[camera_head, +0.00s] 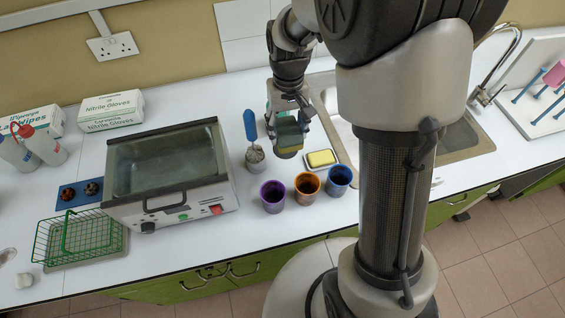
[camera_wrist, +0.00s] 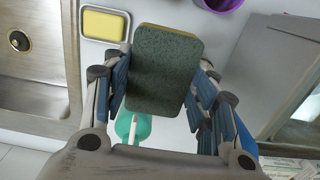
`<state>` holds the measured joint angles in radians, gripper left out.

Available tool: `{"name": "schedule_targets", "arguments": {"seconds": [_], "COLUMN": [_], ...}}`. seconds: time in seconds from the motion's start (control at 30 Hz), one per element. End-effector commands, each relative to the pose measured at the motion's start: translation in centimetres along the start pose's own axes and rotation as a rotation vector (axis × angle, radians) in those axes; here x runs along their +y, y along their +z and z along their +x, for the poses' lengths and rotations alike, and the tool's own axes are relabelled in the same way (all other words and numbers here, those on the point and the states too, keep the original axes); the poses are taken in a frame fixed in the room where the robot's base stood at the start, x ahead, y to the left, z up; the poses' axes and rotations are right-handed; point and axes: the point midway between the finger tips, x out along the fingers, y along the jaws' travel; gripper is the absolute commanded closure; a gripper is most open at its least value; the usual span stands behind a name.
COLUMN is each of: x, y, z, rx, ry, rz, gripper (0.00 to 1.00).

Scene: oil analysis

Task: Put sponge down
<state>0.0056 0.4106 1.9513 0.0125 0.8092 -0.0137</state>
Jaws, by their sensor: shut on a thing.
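My gripper (camera_head: 290,132) is shut on a sponge (camera_head: 289,139) and holds it above the white worktop. In the wrist view the sponge (camera_wrist: 166,72) shows its dark green scouring face between the blue finger pads, with a thin yellow edge at the top. In the wrist view, the yellow sponge (camera_wrist: 103,24) and dish (camera_wrist: 127,14) are at the upper left, apart from the held sponge.
The sink (camera_head: 463,150) is to the right. Purple (camera_head: 272,198), orange (camera_head: 307,190) and blue (camera_head: 339,182) cups stand in front. A blue-handled tool (camera_head: 250,124) stands in a small pot, left of the gripper. A glass-lidded bath (camera_head: 165,165) is further left.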

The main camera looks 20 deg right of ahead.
Motion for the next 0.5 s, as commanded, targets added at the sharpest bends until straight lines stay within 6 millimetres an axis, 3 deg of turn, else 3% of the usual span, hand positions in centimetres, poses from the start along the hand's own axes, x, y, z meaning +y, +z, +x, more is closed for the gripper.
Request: {"name": "schedule_targets", "arguments": {"seconds": [0.03, 0.3, 0.5], "x": [0.0, 0.1, 0.1], "y": [0.1, -0.2, -0.3], "z": [2.0, 8.8, 11.1], "rx": [-0.006, -0.003, -0.001], "ry": [0.000, 0.000, 0.000], "rz": [0.000, 0.000, 0.000], "gripper": [0.69, 0.69, 0.69]}}
